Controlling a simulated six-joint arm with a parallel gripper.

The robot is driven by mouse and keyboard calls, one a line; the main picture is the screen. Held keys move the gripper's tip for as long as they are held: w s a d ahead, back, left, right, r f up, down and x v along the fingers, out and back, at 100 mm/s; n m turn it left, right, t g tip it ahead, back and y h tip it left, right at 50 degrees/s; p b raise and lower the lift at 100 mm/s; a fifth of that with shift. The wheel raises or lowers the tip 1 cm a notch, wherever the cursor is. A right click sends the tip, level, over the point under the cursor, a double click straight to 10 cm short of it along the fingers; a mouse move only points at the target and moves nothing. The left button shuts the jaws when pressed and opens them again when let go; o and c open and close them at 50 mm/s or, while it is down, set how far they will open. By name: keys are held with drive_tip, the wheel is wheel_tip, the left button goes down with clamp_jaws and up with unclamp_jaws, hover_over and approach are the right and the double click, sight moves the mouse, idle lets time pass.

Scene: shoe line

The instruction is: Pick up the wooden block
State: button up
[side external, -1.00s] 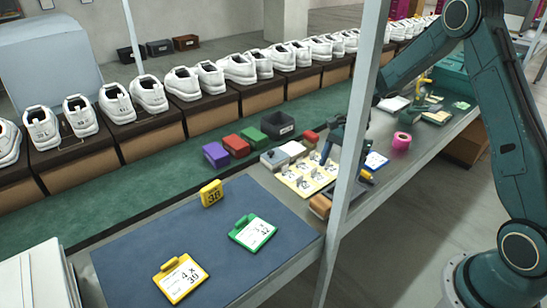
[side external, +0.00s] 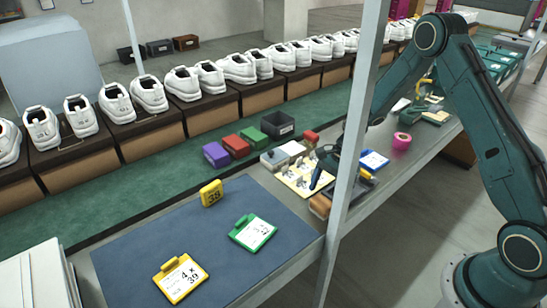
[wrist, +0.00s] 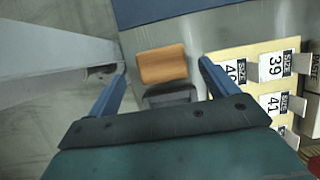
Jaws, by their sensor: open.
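The wooden block (side external: 319,206) is orange-brown and lies near the front edge of the grey bench, partly behind the metal post in the side view. In the wrist view the wooden block (wrist: 163,63) shows whole, between and just beyond my fingertips. My gripper (wrist: 162,72) is open, one finger on each side of the block and apart from it. In the side view my gripper (side external: 321,180) is above and behind the block, partly hidden by the post.
The metal post (side external: 352,150) stands close beside the block. A dark block-like object (wrist: 170,95) lies right next to it. A cream board with size tags (wrist: 255,85) is to its right. A blue mat (side external: 150,250) holds several tags. A pink roll (side external: 402,141) lies further back.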

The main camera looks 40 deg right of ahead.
sight(323, 200)
drive_tip(key=shift+x, duration=2.4)
drive_tip(key=shift+w+d, duration=0.1)
drive_tip(key=c, duration=1.1)
drive_tip(key=shift+r, duration=0.15)
wheel_tip(323, 200, up, 20)
drive_tip(key=shift+f, duration=0.1)
